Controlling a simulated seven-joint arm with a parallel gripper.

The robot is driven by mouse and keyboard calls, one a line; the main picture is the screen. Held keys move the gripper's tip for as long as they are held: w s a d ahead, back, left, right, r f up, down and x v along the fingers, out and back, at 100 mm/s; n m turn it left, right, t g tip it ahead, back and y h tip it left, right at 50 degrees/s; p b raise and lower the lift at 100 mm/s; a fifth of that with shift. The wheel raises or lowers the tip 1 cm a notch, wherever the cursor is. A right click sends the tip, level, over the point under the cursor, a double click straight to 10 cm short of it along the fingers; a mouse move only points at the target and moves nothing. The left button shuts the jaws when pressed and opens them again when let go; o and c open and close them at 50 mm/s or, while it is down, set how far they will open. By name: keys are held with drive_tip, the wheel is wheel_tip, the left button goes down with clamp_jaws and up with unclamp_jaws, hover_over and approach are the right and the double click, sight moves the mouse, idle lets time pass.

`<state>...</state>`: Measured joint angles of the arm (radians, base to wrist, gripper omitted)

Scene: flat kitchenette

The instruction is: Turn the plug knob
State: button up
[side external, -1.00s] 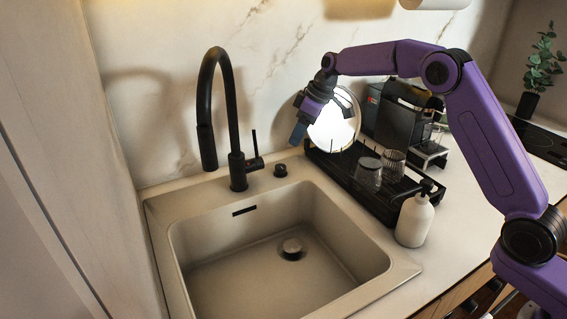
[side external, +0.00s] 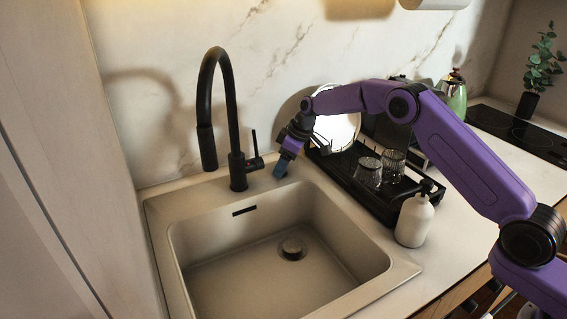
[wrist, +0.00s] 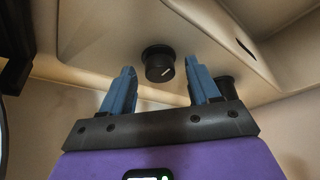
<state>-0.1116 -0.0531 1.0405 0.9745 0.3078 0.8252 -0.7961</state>
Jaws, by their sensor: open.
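The plug knob (wrist: 158,62) is a small black round knob with a white line on its face. It stands on the sink's rim, and in the wrist view it shows between and beyond my two blue fingertips. In the side view it is hidden behind my fingers. My gripper (side external: 281,168) is low over the sink's back rim, to the right of the faucet. In the wrist view my gripper (wrist: 160,68) is open, with one finger on each side of the knob and nothing held. I cannot tell whether a finger touches it.
The black faucet (side external: 237,120) with its side lever stands just left of my gripper. The beige sink (side external: 185,250) opens in front. To the right are a black dish rack (side external: 345,180) with a plate and glasses, and a white soap bottle (side external: 414,220).

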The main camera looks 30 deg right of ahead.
drive_tip(key=c, duration=1)
drive_tip(key=shift+c, duration=0.2)
drive_tip(key=shift+m, duration=0.3)
drive_tip(key=m, duration=0.2)
drive_tip(key=m+t+h, duration=0.1)
drive_tip(key=m, duration=0.1)
drive_tip(key=m+h, duration=0.1)
drive_tip(key=m, duration=0.1)
drive_tip(key=shift+s+a, duration=0.2)
drive_tip(key=shift+a, duration=0.1)
drive_tip(key=m+h, duration=0.1)
drive_tip(key=m, duration=0.2)
drive_tip(key=m+h, duration=0.2)
drive_tip(key=m, duration=0.1)
drive_tip(key=shift+a+m, duration=0.2)
drive_tip(key=shift+m, duration=0.1)
